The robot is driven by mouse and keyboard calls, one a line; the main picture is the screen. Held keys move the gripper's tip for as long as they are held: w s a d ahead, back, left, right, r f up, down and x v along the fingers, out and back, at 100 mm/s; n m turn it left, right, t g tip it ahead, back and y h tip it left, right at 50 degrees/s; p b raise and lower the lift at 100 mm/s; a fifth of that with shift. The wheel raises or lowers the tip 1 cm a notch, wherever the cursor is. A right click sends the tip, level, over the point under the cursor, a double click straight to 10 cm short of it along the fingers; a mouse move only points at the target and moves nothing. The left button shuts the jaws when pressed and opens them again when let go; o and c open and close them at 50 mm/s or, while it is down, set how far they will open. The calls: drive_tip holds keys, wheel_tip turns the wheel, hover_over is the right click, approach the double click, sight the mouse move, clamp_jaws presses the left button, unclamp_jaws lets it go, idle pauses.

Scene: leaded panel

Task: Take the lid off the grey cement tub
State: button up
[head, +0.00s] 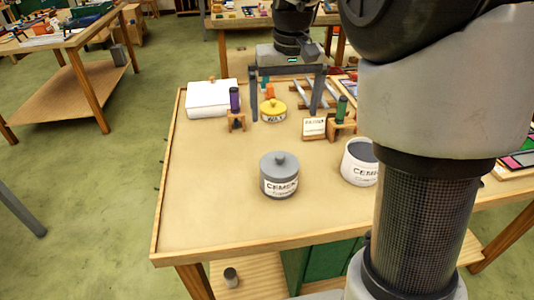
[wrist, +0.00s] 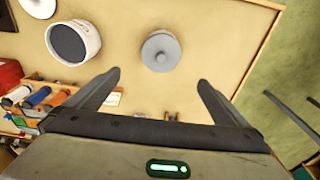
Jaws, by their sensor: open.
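The grey cement tub (head: 279,184) stands upright near the middle of the table, with a label reading CEMENT on its front. Its grey lid (head: 279,161) is on it and has a round knob on top. In the wrist view the lid (wrist: 161,51) shows from above, beyond the fingertips and between their lines. My gripper (head: 288,97) is above the back part of the table, behind the tub, with its fingers pointing down. In the wrist view my gripper (wrist: 158,78) is open, with nothing between its fingers.
A white open tub (head: 357,164) labelled CEMENT stands to the right, partly behind my arm. A yellow lidded pot (head: 273,111), a white box (head: 212,100), and wooden stands with purple and green cylinders are farther back. The table's front left (head: 205,220) is clear.

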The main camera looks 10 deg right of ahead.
drive_tip(key=b, duration=0.2)
hover_over(280, 156)
drive_tip(key=f, duration=1.1)
drive_tip(key=shift+s+d+f, duration=0.1)
drive_tip(key=shift+s+d, duration=0.1)
drive_tip(key=shift+s, duration=0.1)
drive_tip(key=shift+w+a+f+b, duration=0.1)
drive_tip(key=shift+w+f+b, duration=0.1)
drive_tip(key=shift+f, duration=1.25)
drive_tip(key=shift+w+a+f+b, duration=0.1)
drive_tip(key=shift+w+f, duration=0.1)
drive_tip(key=shift+f, duration=1.25)
drive_tip(key=shift+c, duration=0.3)
drive_tip(key=c, duration=0.8)
drive_tip(key=shift+r, duration=0.1)
drive_tip(key=shift+c, duration=0.2)
